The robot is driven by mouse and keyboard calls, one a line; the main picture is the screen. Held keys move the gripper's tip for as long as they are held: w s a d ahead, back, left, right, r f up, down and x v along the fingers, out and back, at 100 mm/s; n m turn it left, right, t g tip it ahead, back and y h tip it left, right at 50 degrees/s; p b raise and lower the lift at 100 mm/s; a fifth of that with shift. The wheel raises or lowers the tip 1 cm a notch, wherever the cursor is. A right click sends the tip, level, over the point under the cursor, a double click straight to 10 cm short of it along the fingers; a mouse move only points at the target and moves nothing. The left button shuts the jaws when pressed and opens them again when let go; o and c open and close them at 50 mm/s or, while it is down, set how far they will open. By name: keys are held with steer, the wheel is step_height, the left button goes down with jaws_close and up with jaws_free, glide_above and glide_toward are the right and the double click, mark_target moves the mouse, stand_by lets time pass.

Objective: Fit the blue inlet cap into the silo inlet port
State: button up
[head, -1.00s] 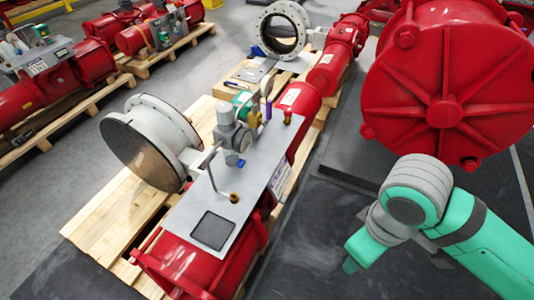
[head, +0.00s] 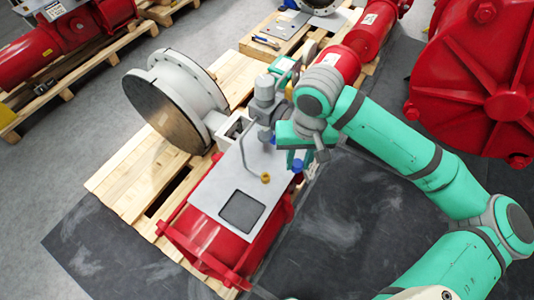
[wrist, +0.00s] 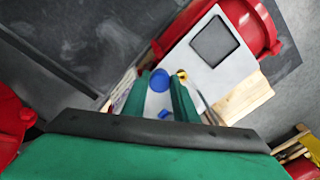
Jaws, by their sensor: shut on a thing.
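The blue inlet cap (head: 298,166) shows under my gripper (head: 296,158) in the head view, at the right edge of the grey panel on the red actuator. In the wrist view the cap (wrist: 159,77) is a round blue piece between the tips of the two green fingers of my gripper (wrist: 161,74), which is shut on it. A small brass fitting (head: 265,177) stands on the panel to the left of the cap; it also shows in the wrist view (wrist: 182,75). I cannot tell which opening is the silo inlet port; my arm hides part of the fittings.
The grey panel (head: 222,190) has a dark square inset and bent tubing beside a grey regulator (head: 264,98). A large white valve flange (head: 190,80) lies to the left on a wooden pallet (head: 120,175). A big red housing (head: 480,80) stands at the right.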

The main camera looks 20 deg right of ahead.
steer(key=w+a+f+m, duration=0.5)
steer(key=w+a+f, duration=0.1)
steer(key=w, duration=0.1)
steer(key=shift+w+a+f+m, duration=0.15)
steer(key=shift+w+m, duration=0.2)
steer(key=shift+m, duration=0.05)
steer(key=shift+f, duration=0.1)
steer(key=shift+f, duration=2.8)
steer(key=shift+w, duration=0.1)
steer(key=shift+a, duration=0.1)
